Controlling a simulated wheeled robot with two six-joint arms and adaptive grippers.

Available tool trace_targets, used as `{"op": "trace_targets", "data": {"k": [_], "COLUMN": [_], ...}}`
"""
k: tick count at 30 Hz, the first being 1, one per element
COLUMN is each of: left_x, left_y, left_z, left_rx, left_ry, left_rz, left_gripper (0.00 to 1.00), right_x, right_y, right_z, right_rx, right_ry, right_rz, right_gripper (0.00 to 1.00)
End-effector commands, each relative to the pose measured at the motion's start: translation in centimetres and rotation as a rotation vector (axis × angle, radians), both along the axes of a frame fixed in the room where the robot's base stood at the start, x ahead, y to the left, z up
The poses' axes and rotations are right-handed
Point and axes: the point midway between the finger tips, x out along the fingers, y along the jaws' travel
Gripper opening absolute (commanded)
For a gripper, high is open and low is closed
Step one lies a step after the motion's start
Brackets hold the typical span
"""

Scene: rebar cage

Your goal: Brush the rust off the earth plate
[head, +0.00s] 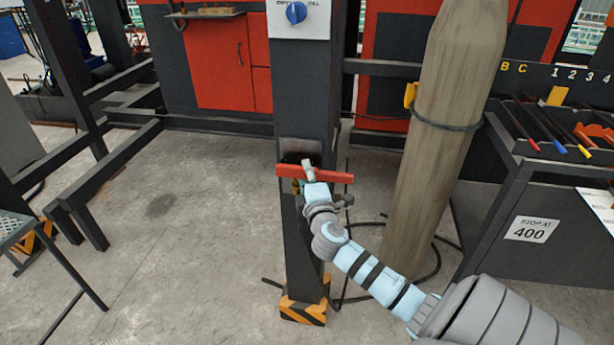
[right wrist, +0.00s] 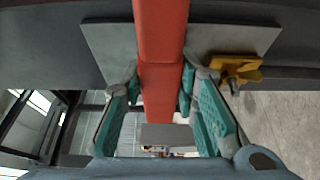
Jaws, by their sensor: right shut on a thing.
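My right gripper (head: 309,180) is shut on the brush (head: 330,177), which has a long red handle. The brush lies roughly level across the front of the dark column. In the right wrist view, the red brush (right wrist: 160,60) runs up between the teal finger pads of the gripper (right wrist: 160,95). The bristles are hidden. My left gripper is out of view.
A yellow clamp (right wrist: 235,72) sits beside the plate in the wrist view. A tall pointed wooden post (head: 440,140) stands right of the column (head: 305,85). Black cable lies around the post's foot. A tool rack (head: 540,170) stands at right.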

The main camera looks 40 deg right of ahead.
Motion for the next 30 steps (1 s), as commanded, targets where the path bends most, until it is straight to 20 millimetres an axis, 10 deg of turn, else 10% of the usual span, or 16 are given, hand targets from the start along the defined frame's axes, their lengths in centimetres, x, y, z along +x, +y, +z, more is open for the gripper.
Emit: {"op": "trace_targets", "data": {"k": [30], "left_x": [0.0], "left_y": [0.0], "left_z": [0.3], "left_rx": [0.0], "left_ry": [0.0], "left_rz": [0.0], "left_gripper": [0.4], "right_x": [-2.7], "right_y": [-3.0], "right_z": [0.0], "right_rx": [0.002], "right_ry": [-0.001], "right_rz": [-0.001], "right_gripper": [0.05]}}
